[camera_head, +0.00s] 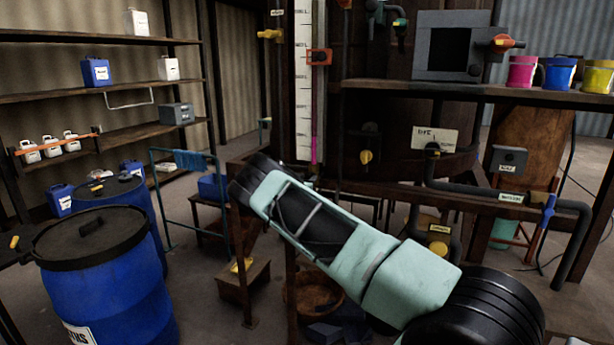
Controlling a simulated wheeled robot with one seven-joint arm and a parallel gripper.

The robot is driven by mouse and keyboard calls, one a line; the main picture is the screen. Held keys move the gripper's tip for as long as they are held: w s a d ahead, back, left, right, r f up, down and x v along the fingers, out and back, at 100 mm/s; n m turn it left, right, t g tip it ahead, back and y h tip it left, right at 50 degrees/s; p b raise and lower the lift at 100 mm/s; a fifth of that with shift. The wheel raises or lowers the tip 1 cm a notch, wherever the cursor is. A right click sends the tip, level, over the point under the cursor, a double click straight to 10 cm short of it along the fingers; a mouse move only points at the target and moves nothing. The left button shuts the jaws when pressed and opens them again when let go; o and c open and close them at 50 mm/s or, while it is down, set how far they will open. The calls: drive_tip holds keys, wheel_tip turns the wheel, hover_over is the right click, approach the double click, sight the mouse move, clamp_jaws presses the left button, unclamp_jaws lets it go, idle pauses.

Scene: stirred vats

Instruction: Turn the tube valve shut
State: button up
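A tall white scale (304,80) with a thin tube beside it stands on the front of the dark vat (390,120). Pink shows in the tube's lower part (314,150). A red-orange fitting (319,57) sits across the tube, and a yellow valve (270,34) with a small label above it is just left of the scale. I cannot tell for certain which of these is the tube valve, or whether it is open. My arm crosses from the lower right up to the left, below the tube. My gripper's fingers are not visible.
Other valves show: a yellow knob (366,157), a blue handle (548,210) and a red-yellow handle (505,42). A shelf (450,90) with dye pots (558,74) juts out at right. Blue drums (105,270) and a blue-green rail (185,160) stand left.

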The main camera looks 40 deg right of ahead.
drive_tip(key=shift+w+d, duration=0.15)
drive_tip(key=shift+d, duration=0.2)
clamp_jaws()
drive_tip(key=shift+f+b, duration=0.15)
drive_tip(key=shift+b, duration=0.35)
drive_tip(key=m+b, duration=0.6)
drive_tip(key=b, duration=0.3)
drive_tip(key=m+b, duration=0.6)
drive_tip(key=b, duration=0.4)
drive_tip(key=s+f+m+b, duration=0.1)
drive_tip(key=m+b, duration=0.4)
drive_tip(key=b, duration=0.5)
drive_tip(key=shift+d+m, duration=0.2)
drive_tip(key=shift+m, duration=0.2)
